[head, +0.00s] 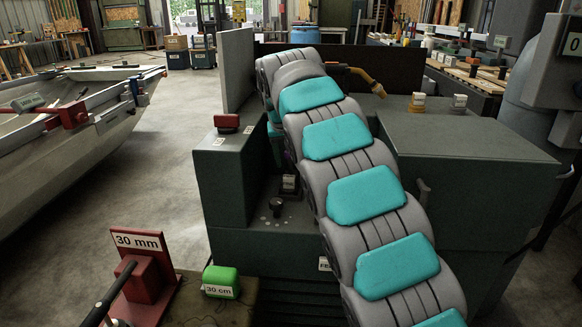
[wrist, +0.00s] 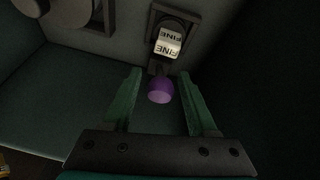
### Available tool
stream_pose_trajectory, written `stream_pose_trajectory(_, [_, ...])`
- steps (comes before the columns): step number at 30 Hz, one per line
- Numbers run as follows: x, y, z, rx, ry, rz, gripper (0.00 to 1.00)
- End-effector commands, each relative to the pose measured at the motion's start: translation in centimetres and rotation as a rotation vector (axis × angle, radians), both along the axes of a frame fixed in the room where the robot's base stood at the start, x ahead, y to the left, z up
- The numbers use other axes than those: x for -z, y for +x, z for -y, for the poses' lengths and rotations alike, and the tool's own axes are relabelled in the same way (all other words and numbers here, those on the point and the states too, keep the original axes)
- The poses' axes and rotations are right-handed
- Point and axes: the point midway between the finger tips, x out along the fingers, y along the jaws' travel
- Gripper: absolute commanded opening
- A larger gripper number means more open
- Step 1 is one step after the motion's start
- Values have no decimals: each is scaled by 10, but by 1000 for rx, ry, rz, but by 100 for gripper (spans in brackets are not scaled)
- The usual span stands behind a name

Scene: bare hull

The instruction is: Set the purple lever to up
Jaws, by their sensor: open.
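The purple lever (wrist: 160,90) shows in the wrist view as a rounded purple knob on a dark stem, below a white block (wrist: 168,43) marked "FINE" in a dark frame on the grey panel. My gripper (wrist: 159,73) is open, with one green finger on each side of the knob. Gaps show between the knob and both fingers, so it is around the lever without visibly touching it. In the head view my own arm covers most of the gripper and the lever; I cannot tell the lever's position there.
A dark green cabinet (head: 460,150) stands right of my arm, and a lower block (head: 222,178) with a red item (head: 227,122) on top stands left. A red stand (head: 145,285) and a green block (head: 221,280) are at the front. Open floor lies left.

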Motion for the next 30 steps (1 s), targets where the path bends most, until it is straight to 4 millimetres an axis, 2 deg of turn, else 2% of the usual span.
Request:
stream_pose_trajectory(3, [19, 7, 2, 1, -2, -5, 58])
stream_pose_trajectory(6, [29, 12, 2, 0, 0, -3, 58])
stream_pose_trajectory(16, [35, 15, 2, 0, 1, 1, 58])
stream_pose_trajectory(30, [35, 15, 2, 0, 0, 0, 5])
